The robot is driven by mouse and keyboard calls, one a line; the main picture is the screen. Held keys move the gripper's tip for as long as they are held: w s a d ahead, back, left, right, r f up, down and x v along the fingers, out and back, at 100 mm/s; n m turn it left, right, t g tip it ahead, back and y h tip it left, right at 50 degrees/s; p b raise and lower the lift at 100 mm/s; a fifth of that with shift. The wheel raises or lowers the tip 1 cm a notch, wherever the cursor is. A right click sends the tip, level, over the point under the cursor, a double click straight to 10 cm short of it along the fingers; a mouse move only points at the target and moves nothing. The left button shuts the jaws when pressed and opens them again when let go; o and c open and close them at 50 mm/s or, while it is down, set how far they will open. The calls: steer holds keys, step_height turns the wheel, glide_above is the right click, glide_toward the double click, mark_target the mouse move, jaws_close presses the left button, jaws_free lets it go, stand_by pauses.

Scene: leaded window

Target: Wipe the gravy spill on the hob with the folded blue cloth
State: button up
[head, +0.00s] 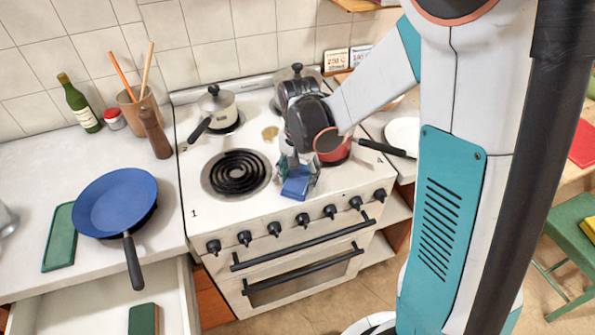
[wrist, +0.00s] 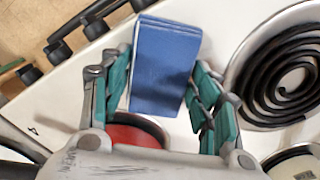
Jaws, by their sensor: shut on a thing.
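The folded blue cloth (head: 296,186) is held in my gripper (head: 297,172) over the front part of the hob (head: 230,222). My gripper is shut on it, with a teal-padded finger on each side in the wrist view, where the cloth (wrist: 164,68) points away between them. I cannot tell whether the cloth touches the hob top. The gravy spill (head: 270,132) is a small tan-brown patch behind the cloth and to its left, between the front-left coil and the back burners. I cannot make out the spill in the wrist view.
A black coil burner (head: 238,172) lies left of the cloth. A red pan (head: 334,150) stands close behind my gripper, its black handle pointing right. A lidded cream pot (head: 216,108) stands at the back left. A blue frying pan (head: 116,202) rests on the left counter.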

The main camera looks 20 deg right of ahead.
steer(key=shift+a, duration=1.35)
steer(key=shift+w+f+b, duration=0.1)
steer(key=shift+w+b, duration=0.2)
steer(key=shift+w, duration=1.35)
steer(key=shift+o, duration=0.2)
steer(key=shift+w+d, duration=0.1)
steer(key=shift+w, duration=2.05)
steer(key=shift+c, duration=0.8)
steer(key=shift+s+b, duration=0.3)
steer(key=shift+s, duration=1.05)
steer(key=shift+c, duration=0.7)
steer(key=shift+s, duration=2.5)
steer(key=shift+w+r+p, duration=0.1)
steer(key=shift+r+p, duration=1.95)
steer(key=shift+r, duration=0.95)
